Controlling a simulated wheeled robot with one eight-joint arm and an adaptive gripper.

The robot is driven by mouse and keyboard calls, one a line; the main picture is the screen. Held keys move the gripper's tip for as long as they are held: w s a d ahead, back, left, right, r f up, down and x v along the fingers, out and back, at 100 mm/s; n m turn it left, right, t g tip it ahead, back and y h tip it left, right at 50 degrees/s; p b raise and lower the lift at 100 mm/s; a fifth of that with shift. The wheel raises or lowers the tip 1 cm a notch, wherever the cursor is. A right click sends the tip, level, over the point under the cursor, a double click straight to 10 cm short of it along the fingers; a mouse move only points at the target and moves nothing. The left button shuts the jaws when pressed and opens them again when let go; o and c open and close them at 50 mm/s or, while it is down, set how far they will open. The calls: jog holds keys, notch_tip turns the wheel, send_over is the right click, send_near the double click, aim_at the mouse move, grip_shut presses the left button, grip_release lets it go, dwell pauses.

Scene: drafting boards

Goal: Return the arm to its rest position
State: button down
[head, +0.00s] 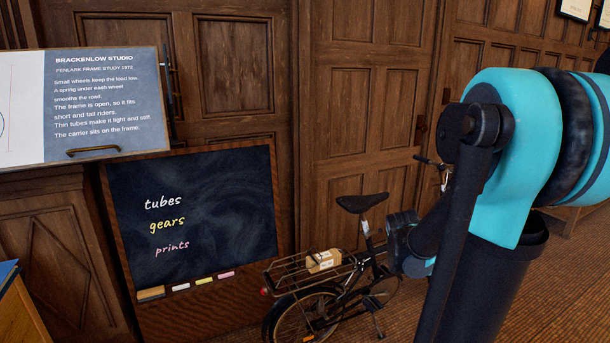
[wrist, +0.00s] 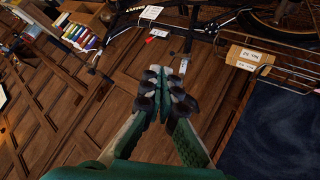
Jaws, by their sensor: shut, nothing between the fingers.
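My gripper (wrist: 165,92) is in the middle of the wrist view, its dark fingertips close together with nothing held between them. It is shut and points toward the wood panelling, apart from the things around it. In the head view my teal and black arm (head: 500,190) fills the right side, and its far part reaches down beside the bicycle's saddle. The fingers cannot be made out clearly there.
A black bicycle (head: 335,290) stands close to my arm, a labelled tan block (head: 323,261) on its rear carrier. The block also shows in the wrist view (wrist: 249,57). A chalkboard (head: 200,215) leans left. Carpet is open at right.

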jog(key=s+a+f+g+y, duration=0.1)
jog(key=s+a+f+g, duration=0.1)
jog(key=s, duration=0.5)
jog(key=s+a+f+g+y, duration=0.1)
jog(key=s+a+f+g, duration=0.1)
jog(key=s+a+f, duration=0.3)
jog(key=s+a+f+m+g+y, duration=0.1)
jog(key=s+a+f, duration=0.3)
jog(key=s, duration=0.7)
jog(key=shift+s+a+g+y, duration=0.2)
jog(key=shift+a+g+y, duration=0.2)
jog(key=shift+a+y, duration=0.15)
jog(key=c, duration=2.3)
grip_release()
